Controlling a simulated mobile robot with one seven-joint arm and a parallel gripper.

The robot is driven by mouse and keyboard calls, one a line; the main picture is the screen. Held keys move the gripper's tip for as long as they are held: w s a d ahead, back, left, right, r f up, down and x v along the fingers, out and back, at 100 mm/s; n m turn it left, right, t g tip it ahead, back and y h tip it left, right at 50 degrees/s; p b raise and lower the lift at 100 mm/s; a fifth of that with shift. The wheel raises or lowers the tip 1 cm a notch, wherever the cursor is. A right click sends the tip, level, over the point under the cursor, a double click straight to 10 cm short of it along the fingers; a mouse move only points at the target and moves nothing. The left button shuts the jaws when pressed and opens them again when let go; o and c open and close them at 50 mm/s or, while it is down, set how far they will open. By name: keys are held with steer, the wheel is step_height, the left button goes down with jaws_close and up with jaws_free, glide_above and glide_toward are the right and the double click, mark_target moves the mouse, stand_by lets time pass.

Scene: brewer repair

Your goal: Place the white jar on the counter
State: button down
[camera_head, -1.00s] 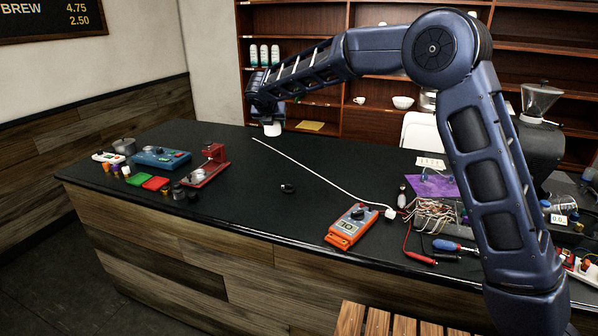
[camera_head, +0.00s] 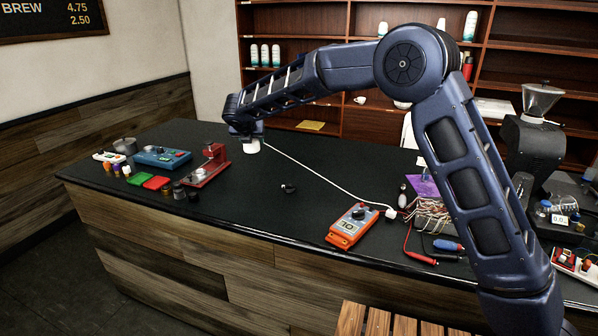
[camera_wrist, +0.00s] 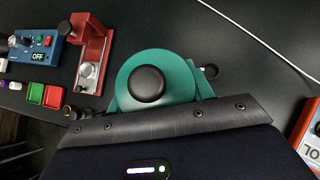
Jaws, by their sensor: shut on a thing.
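The white jar (camera_head: 251,147) shows in the head view just under my gripper (camera_head: 247,135), over the back part of the dark counter (camera_head: 255,205). My gripper is shut on it; the fingers are hard to make out. I cannot tell whether the jar's base touches the counter. In the wrist view a round teal top with a black knob (camera_wrist: 148,83) lies in front of my gripper, with teal pieces at its sides. The white body of the jar is hidden there.
A red press-like device (camera_head: 207,166) stands left of the jar, beside a blue box (camera_head: 161,157) and small colored parts. A white cable (camera_head: 320,181) runs to the right. A small black piece (camera_head: 288,188) and orange meter (camera_head: 353,226) lie nearer. Bare counter lies between.

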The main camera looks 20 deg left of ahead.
step_height(320, 180, down, 20)
steer(key=shift+f, duration=0.2)
stand_by(0.5)
steer(key=shift+f, duration=0.1)
steer(key=c, duration=0.6)
jaws_free()
steer(key=shift+s+r, duration=0.15)
steer(key=shift+r, duration=0.1)
steer(key=v, duration=1.1)
steer(key=shift+s+d+r, duration=0.2)
steer(key=shift+r, duration=0.05)
